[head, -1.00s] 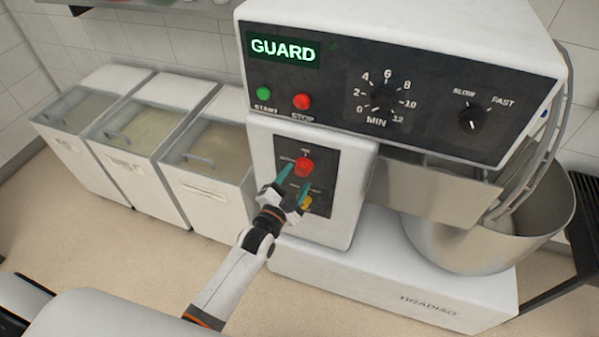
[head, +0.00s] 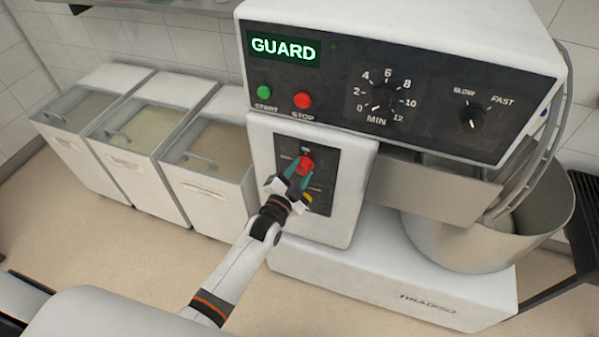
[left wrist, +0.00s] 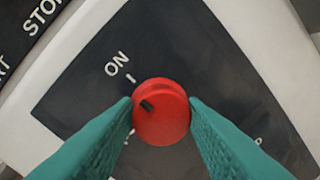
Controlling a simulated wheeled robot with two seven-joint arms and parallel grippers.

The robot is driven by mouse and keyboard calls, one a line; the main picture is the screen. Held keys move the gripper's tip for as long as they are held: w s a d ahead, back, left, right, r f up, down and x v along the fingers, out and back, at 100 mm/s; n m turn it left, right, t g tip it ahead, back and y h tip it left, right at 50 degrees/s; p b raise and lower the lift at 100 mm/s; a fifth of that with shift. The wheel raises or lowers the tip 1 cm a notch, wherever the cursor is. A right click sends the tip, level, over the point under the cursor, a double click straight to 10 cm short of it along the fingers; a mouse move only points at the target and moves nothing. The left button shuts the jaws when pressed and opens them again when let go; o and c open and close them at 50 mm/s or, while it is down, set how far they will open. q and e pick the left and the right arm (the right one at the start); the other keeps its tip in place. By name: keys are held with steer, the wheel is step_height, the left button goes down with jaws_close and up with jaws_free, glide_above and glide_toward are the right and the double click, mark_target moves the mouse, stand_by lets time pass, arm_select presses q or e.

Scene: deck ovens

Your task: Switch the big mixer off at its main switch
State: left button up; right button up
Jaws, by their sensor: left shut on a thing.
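The big mixer (head: 440,280) stands in front of me, its display reading GUARD in green. On its lower black panel (head: 330,160) is a red rotary main switch (head: 304,162). My left gripper (head: 297,174) has its teal fingers on either side of this red knob and is shut on it. In the left wrist view the knob (left wrist: 166,123) sits between the fingertips. Its dark mark points to the upper left, on the side of the ON and I lettering. The left finger hides part of the panel marking. My right gripper is not in view.
Above are a green START button (head: 264,92), a red STOP button (head: 302,100), a timer dial (head: 382,98) and a speed knob (head: 471,117). A yellow part (head: 307,198) sits below the red knob. Lidded bins (head: 205,190) stand left; a steel bowl (head: 450,240) is right.

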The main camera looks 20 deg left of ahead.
arm_select(q)
steer(key=shift+n, duration=0.3)
steer(key=n, duration=0.4)
steer(key=shift+f+t+b, duration=0.1)
steer(key=shift+t+b, duration=0.2)
steer(key=shift+b, duration=0.05)
steer(key=n, duration=0.5)
steer(key=shift+y+b, duration=0.3)
steer(key=shift+b, duration=0.1)
steer(key=n, duration=0.5)
steer(key=shift+f+t+y+b, duration=0.1)
steer(key=shift+t+y+b, duration=0.2)
steer(key=shift+t+b, duration=0.1)
steer(key=shift+n+y, duration=0.4)
steer(key=shift+n, duration=1.8)
steer(key=o, duration=1)
steer(key=s+f+b, duration=0.1)
steer(key=s+b, duration=0.1)
steer(key=s, duration=1)
steer(key=shift+a, duration=0.15)
